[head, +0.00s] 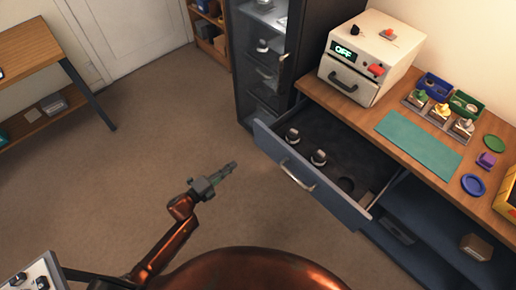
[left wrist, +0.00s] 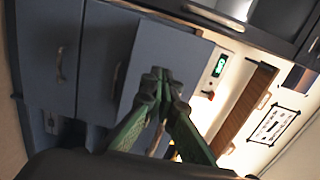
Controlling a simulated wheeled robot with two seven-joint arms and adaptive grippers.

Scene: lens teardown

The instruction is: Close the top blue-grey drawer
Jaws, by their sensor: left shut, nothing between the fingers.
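The top blue-grey drawer (head: 322,191) is pulled well out from under the wooden worktop in the head view. Its front carries a curved metal handle (head: 297,176). Two dark-and-silver lens-like parts (head: 292,136) (head: 319,158) stand inside the drawer. My left gripper (head: 233,165) is shut and empty, in the air to the left of the drawer front and apart from it. In the left wrist view the green fingers (left wrist: 161,76) meet at their tips, with blue-grey furniture fronts behind them. My right gripper is not in view.
A white box-shaped device (head: 368,57) with a green OFF display stands on the worktop, near a teal mat (head: 419,142) and small coloured trays. A dark glass-fronted cabinet (head: 243,60) stands behind the drawer. An open blue shelf (head: 430,232) is below the worktop. The floor left of the drawer is clear.

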